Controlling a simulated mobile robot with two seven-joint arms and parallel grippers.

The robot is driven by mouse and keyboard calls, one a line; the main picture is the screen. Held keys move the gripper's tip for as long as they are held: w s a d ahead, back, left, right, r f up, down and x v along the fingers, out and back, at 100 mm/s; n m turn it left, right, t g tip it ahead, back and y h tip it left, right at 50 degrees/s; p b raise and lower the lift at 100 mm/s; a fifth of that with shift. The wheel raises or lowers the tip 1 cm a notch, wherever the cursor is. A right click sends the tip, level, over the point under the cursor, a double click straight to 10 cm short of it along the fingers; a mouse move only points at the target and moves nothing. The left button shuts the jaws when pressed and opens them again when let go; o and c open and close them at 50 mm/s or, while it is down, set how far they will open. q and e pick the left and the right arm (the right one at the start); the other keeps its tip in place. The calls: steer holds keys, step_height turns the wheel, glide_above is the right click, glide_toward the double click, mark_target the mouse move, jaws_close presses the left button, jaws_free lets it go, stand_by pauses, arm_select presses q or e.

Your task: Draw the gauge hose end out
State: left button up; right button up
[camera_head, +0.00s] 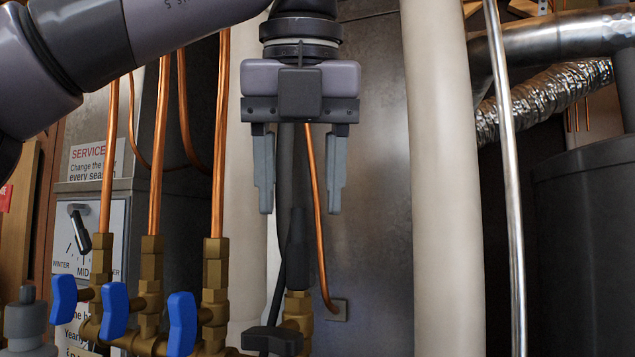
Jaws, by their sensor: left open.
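The gauge hose end (296,250) is a dark, slim sleeve standing upright in the top of a brass fitting (298,307) at the lower middle. A dark hose (276,297) shows beside it, and a dark length runs up behind my gripper. My left gripper (300,211) points down above the hose end. Its two grey fingers are apart and empty, with the fingertips near the height of the sleeve's top, one to each side in the picture. How far the sleeve lies behind the fingers is hard to tell. My right gripper is not in view.
Brass valves with blue handles (115,309) and copper pipes (159,150) stand at the left. A black handle (271,340) sits low before the brass fitting. A thin copper tube (315,180) passes behind the fingers. A thick white pipe (443,180) rises to the right.

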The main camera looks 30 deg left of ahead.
mark_target(298, 223)
arm_select(q)
steer(key=shift+a+f, duration=0.15)
steer(key=shift+f, duration=0.5)
steer(key=shift+b+x, duration=0.6)
steer(key=shift+x, duration=2.15)
steer(key=shift+r, duration=0.15)
jaws_close()
